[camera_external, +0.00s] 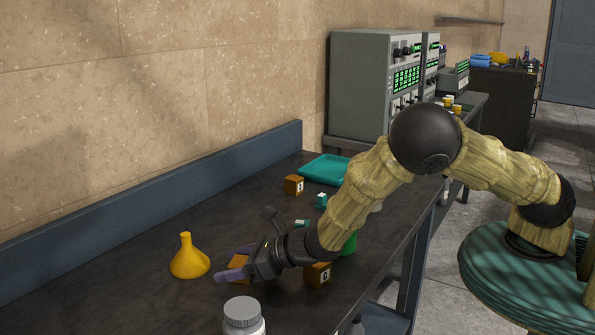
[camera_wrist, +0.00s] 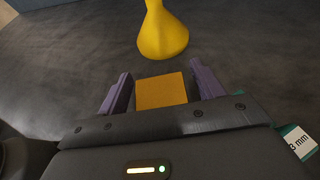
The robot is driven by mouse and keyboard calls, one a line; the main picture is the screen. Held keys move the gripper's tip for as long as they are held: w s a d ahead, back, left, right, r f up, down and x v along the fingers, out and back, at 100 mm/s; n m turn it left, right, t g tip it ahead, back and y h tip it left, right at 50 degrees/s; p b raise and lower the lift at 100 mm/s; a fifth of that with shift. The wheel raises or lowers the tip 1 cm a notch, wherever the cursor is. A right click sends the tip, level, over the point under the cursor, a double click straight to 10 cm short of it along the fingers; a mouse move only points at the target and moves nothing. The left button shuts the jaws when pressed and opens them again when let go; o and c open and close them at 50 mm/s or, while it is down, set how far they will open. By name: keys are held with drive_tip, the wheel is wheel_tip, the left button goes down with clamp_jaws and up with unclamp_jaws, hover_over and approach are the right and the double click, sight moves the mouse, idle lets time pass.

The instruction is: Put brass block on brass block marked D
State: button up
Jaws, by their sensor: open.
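A plain-topped brass block (camera_external: 237,262) lies on the dark bench between the purple fingers of my gripper (camera_external: 231,264). In the wrist view the block (camera_wrist: 161,91) sits between the open fingertips (camera_wrist: 160,76), with a gap on each side. A second brass block (camera_external: 294,185) stands farther back near the teal tray, with a pale letter label on its face. A third brass block (camera_external: 317,274) stands close to the right of my gripper, also labelled. Both letters are too small to read surely, so I cannot tell which is D.
A yellow funnel (camera_external: 189,258) stands left of my gripper, just beyond the fingers in the wrist view (camera_wrist: 162,32). A white jar (camera_external: 243,317) is at the front. A teal tray (camera_external: 325,169), a small teal cube (camera_external: 321,201) and a green item (camera_external: 349,244) lie rightward. Bench is clear toward the wall.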

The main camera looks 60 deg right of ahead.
drive_tip(key=shift+r, duration=0.15)
drive_tip(key=shift+s+d+r, duration=0.2)
drive_tip(key=shift+s+d, duration=0.05)
drive_tip(key=shift+s, duration=0.3)
drive_tip(key=shift+s+d+r, duration=0.15)
drive_tip(key=shift+s+r, duration=0.7)
drive_tip(key=shift+r, duration=0.15)
wheel_tip(320, 180, up, 5)
drive_tip(key=shift+w+d+r+b, duration=0.1)
drive_tip(key=shift+d+b, duration=0.05)
drive_tip(key=shift+b, duration=0.15)
drive_tip(key=shift+r, duration=0.25)
